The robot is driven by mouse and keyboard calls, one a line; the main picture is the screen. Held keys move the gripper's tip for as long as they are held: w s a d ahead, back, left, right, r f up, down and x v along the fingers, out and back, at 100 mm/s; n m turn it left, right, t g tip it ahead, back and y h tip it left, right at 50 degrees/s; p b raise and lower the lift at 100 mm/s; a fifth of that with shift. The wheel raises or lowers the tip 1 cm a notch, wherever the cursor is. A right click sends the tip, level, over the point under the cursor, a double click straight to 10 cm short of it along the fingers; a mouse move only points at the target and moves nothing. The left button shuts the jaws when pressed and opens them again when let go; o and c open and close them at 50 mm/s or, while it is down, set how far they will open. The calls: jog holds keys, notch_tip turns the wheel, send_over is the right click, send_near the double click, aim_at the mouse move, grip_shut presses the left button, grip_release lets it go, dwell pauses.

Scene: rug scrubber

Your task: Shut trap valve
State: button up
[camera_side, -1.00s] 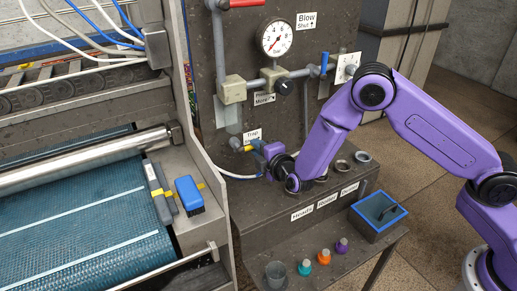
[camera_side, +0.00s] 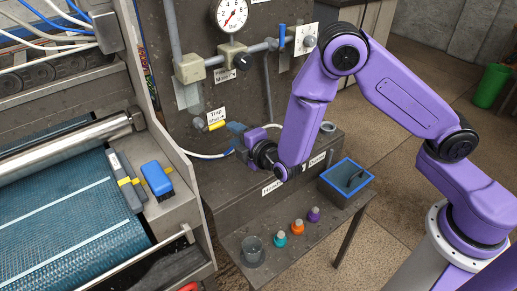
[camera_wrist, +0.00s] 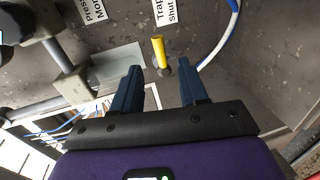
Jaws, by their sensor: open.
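The trap valve's yellow handle (camera_side: 216,126) sticks out from a grey pipe end below the "Trap Shut" label (camera_side: 215,116). In the wrist view the yellow handle (camera_wrist: 159,50) lies just beyond the fingertips, roughly between them and in line with the gap. My gripper (camera_side: 231,126) is beside the handle, to its right in the side view. In the wrist view my gripper (camera_wrist: 161,72) has its two blue fingers apart with nothing between them. The label's arrow is too small to read surely.
A pressure gauge (camera_side: 232,14), pipes and a blue-handled valve (camera_side: 282,36) are on the panel above. A white-blue hose (camera_wrist: 219,46) runs beside the handle. Below are a shelf with small bottles (camera_side: 297,227) and a blue-rimmed box (camera_side: 347,182).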

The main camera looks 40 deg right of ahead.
jog(key=s+r, duration=0.2)
jog(key=s, duration=0.8)
jog(key=s+d+r+m+g+h, duration=0.3)
jog(key=s+d+g+h, duration=0.15)
jog(key=d, duration=0.35)
jog(key=s+d+r+m+g+h, duration=0.25)
jog(key=s+d+g, duration=0.2)
jog(key=d, duration=0.35)
jog(key=s+a+r+g+y, duration=0.1)
jog(key=s+g+y, duration=0.5)
jog(key=s, duration=1.1)
jog(key=shift+a+r+g+y, duration=0.3)
jog(key=shift+a+r+y, duration=0.1)
jog(key=shift+r+y, duration=0.25)
